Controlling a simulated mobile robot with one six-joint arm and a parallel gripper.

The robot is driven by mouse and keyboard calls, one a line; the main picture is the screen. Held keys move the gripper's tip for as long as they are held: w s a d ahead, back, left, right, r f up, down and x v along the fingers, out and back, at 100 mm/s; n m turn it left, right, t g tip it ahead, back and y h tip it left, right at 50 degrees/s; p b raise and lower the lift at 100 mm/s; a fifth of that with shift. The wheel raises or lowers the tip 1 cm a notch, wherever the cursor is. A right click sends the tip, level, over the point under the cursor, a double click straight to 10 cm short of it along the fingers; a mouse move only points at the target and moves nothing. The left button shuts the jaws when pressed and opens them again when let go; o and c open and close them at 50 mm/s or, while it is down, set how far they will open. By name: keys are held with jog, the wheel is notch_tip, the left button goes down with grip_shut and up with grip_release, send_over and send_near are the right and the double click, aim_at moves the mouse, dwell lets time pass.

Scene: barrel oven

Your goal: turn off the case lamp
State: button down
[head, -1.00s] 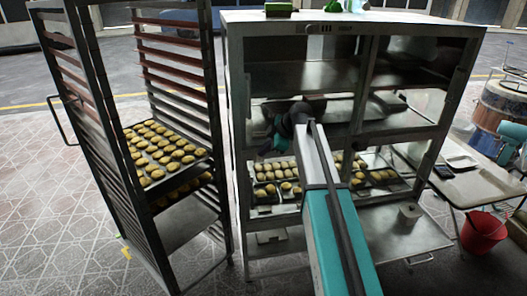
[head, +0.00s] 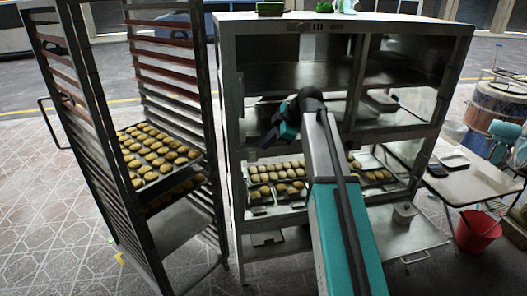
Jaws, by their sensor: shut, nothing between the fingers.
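The metal display case (head: 296,28) stands in the centre of the head view. A small dark panel with light marks (head: 324,27) sits on its top front edge; it may be the lamp's control, but I cannot read it. I cannot make out a lamp fitting or tell whether the lamp is lit; the upper compartments look dark. My gripper (head: 271,138) is shut and empty, in front of the case's left half, below the panel and apart from it. My arm hides part of the lower middle of the case.
Trays of buns (head: 276,173) lie on a lower shelf of the case. A tall tray rack (head: 209,120) stands close on the left. On the right are a table (head: 478,180), a red bucket (head: 478,232) and a barrel (head: 497,103).

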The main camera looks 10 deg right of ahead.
jog(key=shift+w+b+v, duration=0.15)
jog(key=shift+b+v, duration=0.05)
jog(key=shift+v, duration=0.7)
jog(key=shift+w+b+v, duration=0.1)
jog(key=shift+b+v, duration=0.1)
jog(key=shift+v, duration=0.75)
jog(key=shift+r, duration=0.1)
